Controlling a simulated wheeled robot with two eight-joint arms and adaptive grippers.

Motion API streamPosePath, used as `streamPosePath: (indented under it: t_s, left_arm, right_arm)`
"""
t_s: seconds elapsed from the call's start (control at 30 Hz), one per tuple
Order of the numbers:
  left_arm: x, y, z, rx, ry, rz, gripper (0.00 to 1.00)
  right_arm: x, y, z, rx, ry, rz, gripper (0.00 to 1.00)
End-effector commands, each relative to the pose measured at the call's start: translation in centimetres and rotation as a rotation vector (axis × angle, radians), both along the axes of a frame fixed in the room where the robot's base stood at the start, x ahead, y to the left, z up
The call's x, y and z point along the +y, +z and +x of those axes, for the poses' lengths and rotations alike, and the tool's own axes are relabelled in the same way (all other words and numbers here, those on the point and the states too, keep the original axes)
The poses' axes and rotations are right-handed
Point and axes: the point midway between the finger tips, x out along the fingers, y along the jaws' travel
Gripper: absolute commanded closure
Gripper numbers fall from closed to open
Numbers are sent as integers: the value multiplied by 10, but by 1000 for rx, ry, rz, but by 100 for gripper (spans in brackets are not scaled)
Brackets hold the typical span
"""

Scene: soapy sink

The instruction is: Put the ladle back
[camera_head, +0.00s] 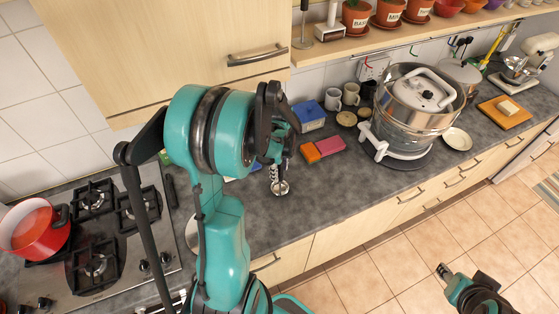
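A metal utensil with a small round end (280,187), which may be the ladle, shows just below my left gripper (277,150). Its upper part runs up behind the dark fingers, and I cannot tell whether they are closed on it or whether its end touches the counter. My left arm hides part of the counter behind it. My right gripper (446,272) is at the bottom right, over the tiled floor and away from the counter; its fingers are too small to read.
A red pan (33,230) stands on the stove at left. A wooden shelf (360,45) with plant pots and a cabinet (180,45) overhang the counter.

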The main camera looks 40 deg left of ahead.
Motion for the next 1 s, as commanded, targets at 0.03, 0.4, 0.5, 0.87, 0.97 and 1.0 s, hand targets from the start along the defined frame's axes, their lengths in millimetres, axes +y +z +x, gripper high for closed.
streamPosePath:
  t_s: [0.03,0.4,0.5,0.87,0.97,1.0]
  left_arm:
    - [0,9,0,0,0,0,61]
    - [-1,88,-1,0,0,0,61]
    - [0,104,-1,0,0,0,61]
    - [-40,139,-9,-101,234,21,61]
    - [-76,152,-19,-210,471,3,61]
    - [-90,156,-24,-257,578,-18,61]
  right_arm:
    - [0,2,0,0,0,0,60]
    - [0,10,0,0,0,0,60]
    - [0,11,0,0,0,0,60]
    - [0,12,0,0,0,0,60]
    - [0,12,0,0,0,0,60]
    - [0,12,0,0,0,0,60]
